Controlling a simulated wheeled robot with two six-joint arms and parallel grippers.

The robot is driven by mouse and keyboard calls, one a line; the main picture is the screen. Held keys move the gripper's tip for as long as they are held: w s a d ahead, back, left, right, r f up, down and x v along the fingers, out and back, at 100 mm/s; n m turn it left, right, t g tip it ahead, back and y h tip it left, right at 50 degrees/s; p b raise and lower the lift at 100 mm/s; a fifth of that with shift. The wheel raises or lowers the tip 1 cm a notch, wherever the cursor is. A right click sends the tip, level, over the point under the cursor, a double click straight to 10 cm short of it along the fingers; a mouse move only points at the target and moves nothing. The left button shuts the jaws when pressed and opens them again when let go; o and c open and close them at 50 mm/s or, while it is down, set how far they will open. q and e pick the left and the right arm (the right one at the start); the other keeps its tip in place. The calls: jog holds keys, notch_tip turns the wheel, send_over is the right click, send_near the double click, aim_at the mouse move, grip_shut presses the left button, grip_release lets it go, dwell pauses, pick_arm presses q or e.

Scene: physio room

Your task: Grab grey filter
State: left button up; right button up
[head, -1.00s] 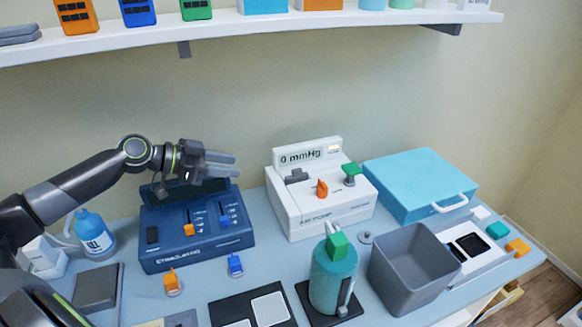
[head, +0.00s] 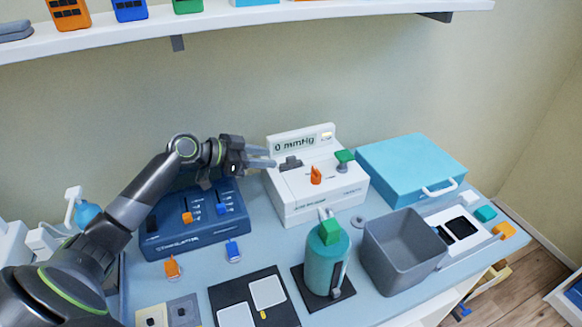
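A small dark grey piece (head: 290,164), which looks like the grey filter, sits on the left part of the top of the white air pump (head: 318,208). My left gripper (head: 268,158) is just left of it, fingers pointing right toward it. The fingers look apart with nothing between them. I cannot tell whether a fingertip touches the piece. A small grey disc (head: 358,222) also lies on the table right of the pump. My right gripper is not in view.
An orange knob (head: 316,175) and a green-topped knob (head: 345,158) stand on the pump near the grey piece. A blue device (head: 190,240) sits under my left arm. A teal bottle (head: 325,262), grey bin (head: 390,268) and light blue case (head: 405,165) stand to the right.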

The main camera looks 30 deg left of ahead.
aim_at(287, 158)
pick_arm(q)
jog(key=shift+x, duration=0.85)
jog(key=shift+w+d+p, duration=0.35)
jog(key=shift+w+p, duration=0.1)
jog(key=shift+p, duration=0.25)
jog(key=p+x, duration=0.1)
jog(key=x, duration=0.2)
jog(key=shift+w+d, duration=0.1)
jog(key=shift+w, duration=0.05)
jog(key=shift+w+d+f, duration=0.2)
jog(key=shift+f, duration=0.1)
grip_shut()
